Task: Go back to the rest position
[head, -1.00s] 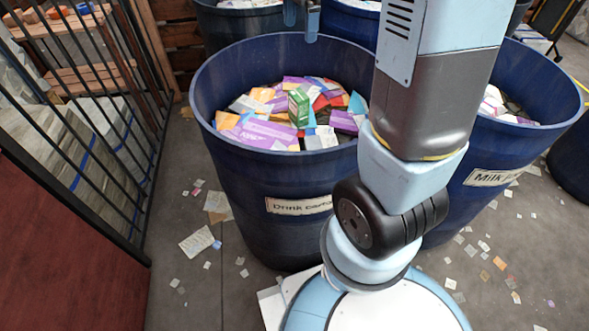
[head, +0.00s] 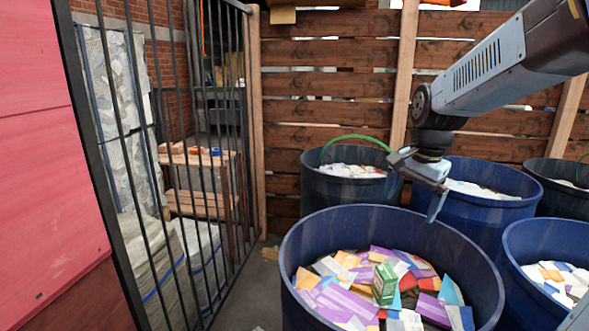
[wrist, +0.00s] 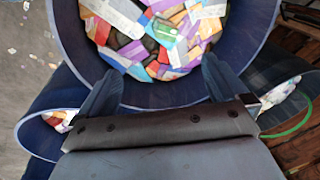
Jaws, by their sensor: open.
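My gripper (head: 415,186) hangs in the air above the far side of the large blue bin (head: 290,262) of drink cartons in the head view. In the wrist view my gripper (wrist: 156,82) has its two fingers wide apart with nothing between them. The bin's rim and many cartons show beyond the fingers there. A green carton (head: 385,284) lies on top of the colourful pile; it also shows in the wrist view (wrist: 166,32). My arm reaches in from the upper right of the head view.
More blue bins stand behind, such as one (head: 350,188) with a green hoop (head: 350,137), and one at the right (head: 525,295). A slatted wooden wall (head: 330,88) closes the back. A barred metal fence (head: 172,180) and a red panel (head: 45,150) stand at the left.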

